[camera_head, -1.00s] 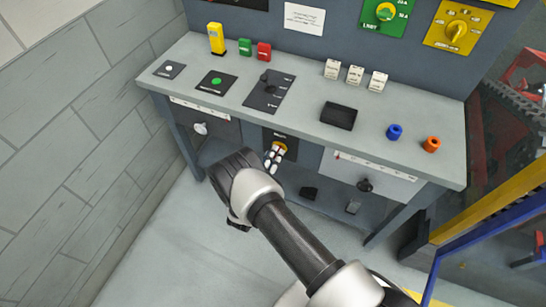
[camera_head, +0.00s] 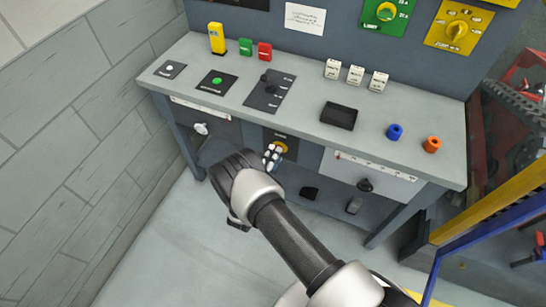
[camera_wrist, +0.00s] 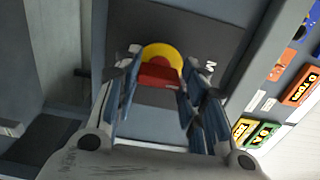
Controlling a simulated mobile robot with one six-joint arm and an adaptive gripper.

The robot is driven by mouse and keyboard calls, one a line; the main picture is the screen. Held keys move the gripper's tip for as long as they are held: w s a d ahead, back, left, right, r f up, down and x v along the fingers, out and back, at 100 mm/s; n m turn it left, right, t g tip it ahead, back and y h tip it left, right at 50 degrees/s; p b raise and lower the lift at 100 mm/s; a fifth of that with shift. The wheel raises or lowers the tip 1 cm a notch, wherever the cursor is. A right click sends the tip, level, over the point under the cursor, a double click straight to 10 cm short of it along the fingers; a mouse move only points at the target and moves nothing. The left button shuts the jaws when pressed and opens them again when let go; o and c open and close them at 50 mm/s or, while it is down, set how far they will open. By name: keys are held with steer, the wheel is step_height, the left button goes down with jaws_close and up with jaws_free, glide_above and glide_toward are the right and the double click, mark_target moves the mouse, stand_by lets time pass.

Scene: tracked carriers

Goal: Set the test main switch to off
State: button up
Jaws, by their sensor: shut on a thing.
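The main switch is a red handle (camera_wrist: 158,74) on a round yellow disc (camera_wrist: 164,52), set in a dark panel below the bench top. Its yellow disc also shows in the head view (camera_head: 282,146), partly hidden by my fingers. My gripper (camera_head: 272,156) reaches the panel from the front. In the wrist view, its two fingers (camera_wrist: 158,84) stand on either side of the red handle and are shut on it. Only part of the panel's lettering shows, so I cannot read the switch's position.
The grey bench top (camera_head: 215,125) overhangs the panel. A white panel with a black knob (camera_head: 364,185) is to the right, and a silver knob (camera_head: 201,129) is to the left. A black tray (camera_head: 339,115) and blue and orange rings lie on top. The floor in front is clear.

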steer(key=o, duration=1.1)
steer(key=shift+c, duration=0.2)
steer(key=v, duration=1.2)
